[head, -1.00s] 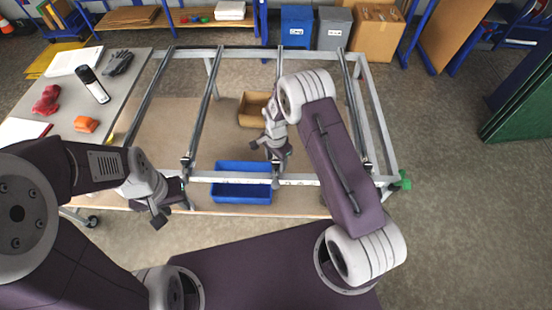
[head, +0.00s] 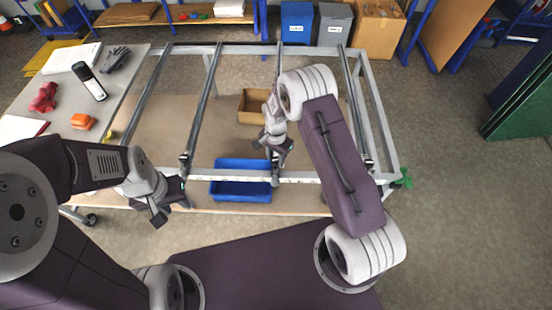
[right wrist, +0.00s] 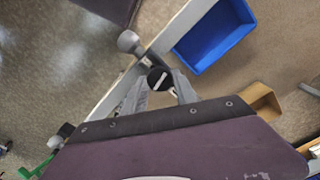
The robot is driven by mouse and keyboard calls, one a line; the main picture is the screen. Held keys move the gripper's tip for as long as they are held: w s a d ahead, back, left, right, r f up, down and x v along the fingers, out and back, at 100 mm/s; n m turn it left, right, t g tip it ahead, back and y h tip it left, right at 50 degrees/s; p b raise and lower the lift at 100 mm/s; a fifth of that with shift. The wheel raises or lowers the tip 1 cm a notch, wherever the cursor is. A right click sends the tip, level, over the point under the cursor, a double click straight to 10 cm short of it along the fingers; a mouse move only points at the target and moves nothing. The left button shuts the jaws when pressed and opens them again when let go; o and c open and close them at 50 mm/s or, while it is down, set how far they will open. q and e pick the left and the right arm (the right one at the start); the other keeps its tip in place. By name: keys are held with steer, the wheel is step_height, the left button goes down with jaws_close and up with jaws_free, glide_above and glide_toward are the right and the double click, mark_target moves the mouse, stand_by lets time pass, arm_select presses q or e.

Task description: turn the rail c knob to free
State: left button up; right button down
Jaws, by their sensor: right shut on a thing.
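The metal frame carries several long rails, and rail C (head: 278,62) is the third from the left. Its dark round knob (right wrist: 158,79) with a white pointer line shows in the right wrist view, near the frame's front bar. My right gripper (head: 276,150) is at the front end of that rail, and its fingers (right wrist: 157,88) are shut on the knob from both sides. The knob is hidden by the gripper in the head view. The setting marks around it are too small to read. My left gripper (head: 172,210) is open and empty, near the frame's front left corner.
A blue bin (head: 240,190) and a cardboard box (head: 253,106) sit under the frame. A table (head: 40,108) at left holds an orange item (head: 82,121), a red item (head: 43,97) and a glove (head: 115,60). A green piece (head: 404,178) sticks out at the frame's right corner.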

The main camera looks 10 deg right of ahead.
steer(key=n+b, duration=0.1)
steer(key=n, duration=0.2)
steer(key=shift+w+n, duration=0.1)
steer(key=shift+n, duration=0.2)
steer(key=n+b, duration=0.1)
steer(key=n, duration=0.3)
steer(key=shift+n+b, duration=0.3)
steer(key=shift+b, duration=0.1)
steer(key=n, duration=0.3)
steer(key=shift+n+b, duration=0.3)
steer(key=shift+b, duration=0.1)
steer(key=shift+r+n+b, duration=0.1)
steer(key=shift+n+b, duration=0.2)
steer(key=shift+n, duration=1.5)
steer(key=c, duration=1.1)
jaws_free()
steer(key=shift+o, duration=0.7)
